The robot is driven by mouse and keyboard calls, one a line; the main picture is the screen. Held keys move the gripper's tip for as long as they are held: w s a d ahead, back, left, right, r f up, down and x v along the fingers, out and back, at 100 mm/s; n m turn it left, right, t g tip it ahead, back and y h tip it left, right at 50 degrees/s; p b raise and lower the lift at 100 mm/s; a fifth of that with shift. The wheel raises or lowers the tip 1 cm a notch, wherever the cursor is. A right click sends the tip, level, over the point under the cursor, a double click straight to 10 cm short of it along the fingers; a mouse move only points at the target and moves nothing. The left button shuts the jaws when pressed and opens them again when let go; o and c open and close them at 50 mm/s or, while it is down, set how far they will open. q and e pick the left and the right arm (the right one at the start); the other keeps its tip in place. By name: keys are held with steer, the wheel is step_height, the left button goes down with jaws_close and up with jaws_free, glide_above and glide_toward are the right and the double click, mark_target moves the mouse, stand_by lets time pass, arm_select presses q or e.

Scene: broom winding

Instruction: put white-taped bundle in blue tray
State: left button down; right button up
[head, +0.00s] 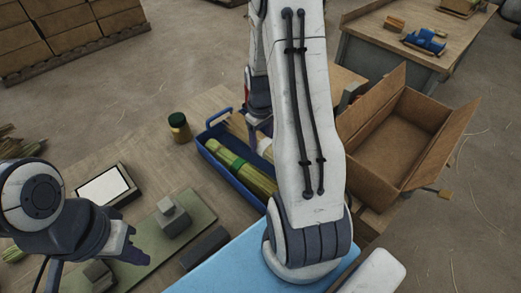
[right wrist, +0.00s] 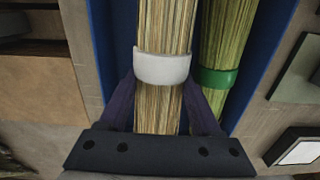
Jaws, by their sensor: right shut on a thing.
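The blue tray (head: 236,178) stands on the wooden table in the head view, partly hidden by my right arm. The white-taped bundle (head: 236,124) is within the tray's outline, beside the green-taped bundle (head: 245,173) that lies in it. In the right wrist view, my right gripper (right wrist: 164,95) is shut around the white-taped bundle (right wrist: 165,28), just below its white band. The green-taped bundle (right wrist: 229,35) runs alongside on the right. I cannot tell whether the held bundle touches the tray floor. My left gripper (head: 136,244) is open and empty at lower left.
A jar (head: 179,127) stands left of the tray. A white-faced panel (head: 104,187) and a green mat (head: 160,243) with grey blocks lie nearer. An open cardboard box (head: 401,139) is on the right. A light blue surface (head: 225,268) is in front.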

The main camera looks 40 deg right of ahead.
mark_target(262, 150)
steer(key=shift+s+f, duration=0.1)
steer(key=shift+f, duration=2.05)
steer(key=shift+f, duration=0.1)
steer(key=o, duration=1.4)
